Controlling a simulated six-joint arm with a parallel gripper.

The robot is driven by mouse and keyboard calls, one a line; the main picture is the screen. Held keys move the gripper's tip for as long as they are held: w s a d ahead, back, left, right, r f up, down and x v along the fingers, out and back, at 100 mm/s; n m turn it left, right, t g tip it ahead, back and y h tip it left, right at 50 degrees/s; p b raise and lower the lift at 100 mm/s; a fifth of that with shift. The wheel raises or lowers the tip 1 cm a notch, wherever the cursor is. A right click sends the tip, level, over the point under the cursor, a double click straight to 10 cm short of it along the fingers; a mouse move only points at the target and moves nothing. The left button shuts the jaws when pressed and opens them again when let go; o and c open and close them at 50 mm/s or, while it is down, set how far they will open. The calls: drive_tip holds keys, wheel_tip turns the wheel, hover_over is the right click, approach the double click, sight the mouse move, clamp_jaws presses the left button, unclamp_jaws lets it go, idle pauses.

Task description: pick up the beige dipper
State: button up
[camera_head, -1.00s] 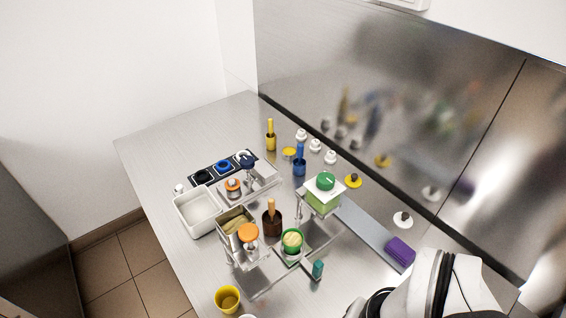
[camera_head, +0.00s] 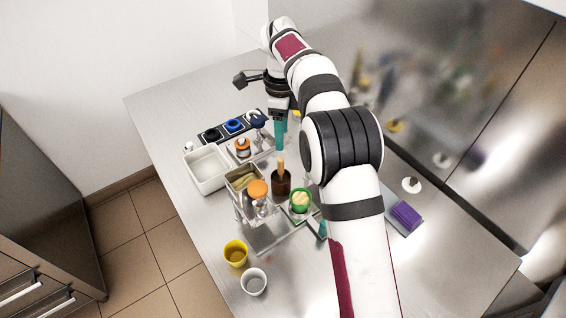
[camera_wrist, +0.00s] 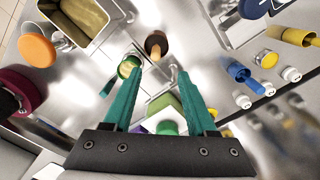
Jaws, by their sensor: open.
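The beige dipper (camera_head: 281,164) stands with its handle up in a dark brown pot (camera_head: 282,184) in the middle of the bench. In the wrist view its beige handle (camera_wrist: 156,54) shows just beyond the fingertips, over the round brown pot (camera_wrist: 155,38). My gripper (camera_head: 280,140) has teal fingers and hangs fingers-down above and behind the pot. In the wrist view the two fingers of my gripper (camera_wrist: 156,62) are apart with nothing between them. I cannot tell the exact gap to the handle.
A green-rimmed cup (camera_head: 301,200) and an orange-topped container (camera_head: 258,190) stand close to the pot. A white bin (camera_head: 207,168) is at the left.

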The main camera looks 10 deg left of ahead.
sight(281, 160)
drive_tip(key=f, duration=1.2)
drive_tip(key=shift+s, duration=0.4)
drive_tip(key=shift+r, duration=0.1)
clamp_jaws()
